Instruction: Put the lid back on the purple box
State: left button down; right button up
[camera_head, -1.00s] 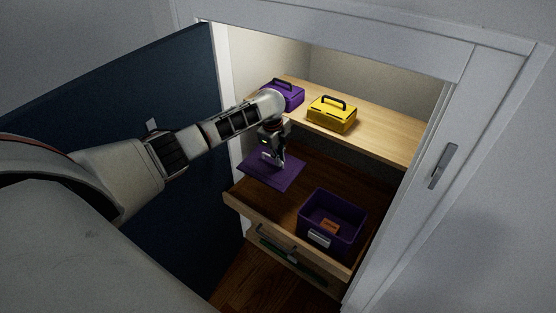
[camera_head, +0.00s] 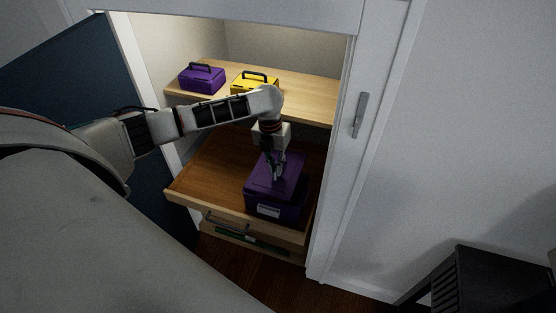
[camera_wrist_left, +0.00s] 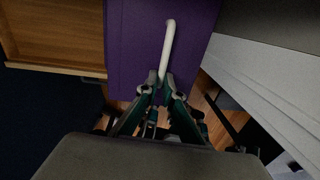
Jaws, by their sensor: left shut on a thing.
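The open purple box (camera_head: 291,211) stands at the right front of the pulled-out drawer, with a pale label on its front. The flat purple lid (camera_head: 259,176) is level over the box's top and covers its opening. I cannot tell whether it is seated on the rim or slightly above it. My left gripper (camera_head: 277,176) comes down from above and is shut on the lid's handle. In the left wrist view, the gripper (camera_wrist_left: 163,80) holds one end of the white handle (camera_wrist_left: 168,45) on the purple lid (camera_wrist_left: 132,40). The box's inside is hidden. My right gripper is not in view.
The wooden drawer (camera_head: 205,170) is bare to the left of the box. A shelf above holds a closed purple case (camera_head: 202,80) and a yellow case (camera_head: 245,85). The white door frame (camera_head: 345,170) stands close on the right. A dark slatted piece of furniture (camera_head: 490,280) is at lower right.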

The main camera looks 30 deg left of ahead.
aim_at(274, 181)
pick_arm(q)
jog(key=shift+f+b, duration=0.5)
notch_tip(274, 181, down, 4)
jog(key=b, duration=0.3)
jog(key=shift+s+r, duration=0.1)
jog(key=shift+r, duration=0.15)
jog(key=shift+f+b, duration=0.4)
jog(key=shift+f, duration=0.5)
jog(key=shift+a, duration=0.1)
jog(key=shift+p, duration=0.5)
dwell(1.2)
jog(key=shift+f+p, duration=0.3)
jog(key=shift+p, duration=0.1)
dwell(0.9)
